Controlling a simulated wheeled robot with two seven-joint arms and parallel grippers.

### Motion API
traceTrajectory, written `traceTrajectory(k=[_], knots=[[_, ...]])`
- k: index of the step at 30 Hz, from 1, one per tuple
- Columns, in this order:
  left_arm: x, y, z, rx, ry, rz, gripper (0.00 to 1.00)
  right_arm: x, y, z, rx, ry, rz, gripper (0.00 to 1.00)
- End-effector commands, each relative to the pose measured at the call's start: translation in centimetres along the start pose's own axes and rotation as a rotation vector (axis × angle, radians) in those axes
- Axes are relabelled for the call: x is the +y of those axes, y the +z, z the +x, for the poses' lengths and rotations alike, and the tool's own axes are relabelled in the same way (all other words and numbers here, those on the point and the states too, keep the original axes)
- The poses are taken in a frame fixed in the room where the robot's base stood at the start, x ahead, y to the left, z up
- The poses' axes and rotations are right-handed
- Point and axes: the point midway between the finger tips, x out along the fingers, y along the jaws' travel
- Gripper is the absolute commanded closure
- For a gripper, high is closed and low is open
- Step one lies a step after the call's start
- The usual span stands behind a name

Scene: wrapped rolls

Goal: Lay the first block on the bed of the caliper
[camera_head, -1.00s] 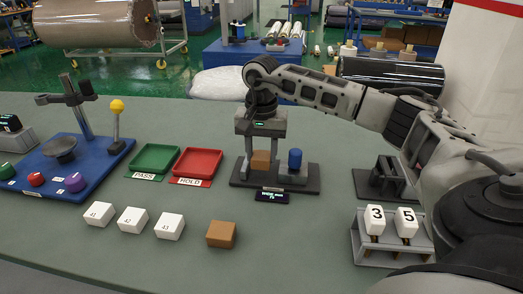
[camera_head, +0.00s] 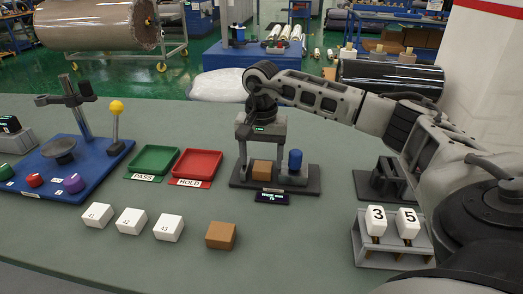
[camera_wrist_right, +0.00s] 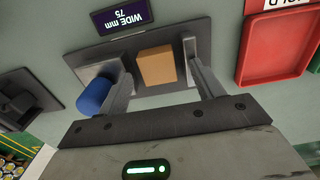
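A brown block (camera_head: 262,168) rests on the bed of the caliper (camera_head: 240,181), between its grey jaw and the side with the blue knob (camera_head: 295,159). My right gripper (camera_head: 263,160) is above the caliper, pointing down, with its fingers either side of the block. In the right wrist view the block (camera_wrist_right: 157,66) shows between the spread fingers (camera_wrist_right: 165,85), with gaps on both sides, so the gripper is open. The caliper's display (camera_wrist_right: 118,18) reads WIDE mm 75. Another brown block (camera_head: 221,235) lies on the table in front. My left gripper is not in view.
White blocks marked 41, 42 and 43 (camera_head: 131,221) lie in a row at front left. A green PASS tray (camera_head: 154,161) and a red HOLD tray (camera_head: 196,164) sit left of the caliper. A rack (camera_head: 392,250) with tags 3 and 5 stands at right.

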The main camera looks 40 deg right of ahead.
Motion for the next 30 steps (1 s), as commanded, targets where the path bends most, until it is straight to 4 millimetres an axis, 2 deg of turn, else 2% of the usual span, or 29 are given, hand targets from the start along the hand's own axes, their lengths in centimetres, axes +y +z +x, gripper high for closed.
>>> traceTrajectory(k=[2, 7, 18, 23, 30], knots=[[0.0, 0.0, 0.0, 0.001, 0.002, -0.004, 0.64, 0.0, 0.0, 0.1, 0.0, 0.0, 0.0, 0.34], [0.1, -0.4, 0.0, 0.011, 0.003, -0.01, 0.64, -0.1, -0.1, -2.4, 0.002, -0.004, 0.0, 0.34], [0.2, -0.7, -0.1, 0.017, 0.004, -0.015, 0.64, -0.1, 0.0, -11.5, 0.003, -0.005, 0.0, 0.34], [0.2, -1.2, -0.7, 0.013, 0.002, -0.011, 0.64, 0.0, 0.0, -14.6, 0.002, -0.002, 0.0, 0.34], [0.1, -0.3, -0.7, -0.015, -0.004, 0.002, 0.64, 0.0, 0.0, -16.0, 0.001, 0.001, 0.0, 0.34]])
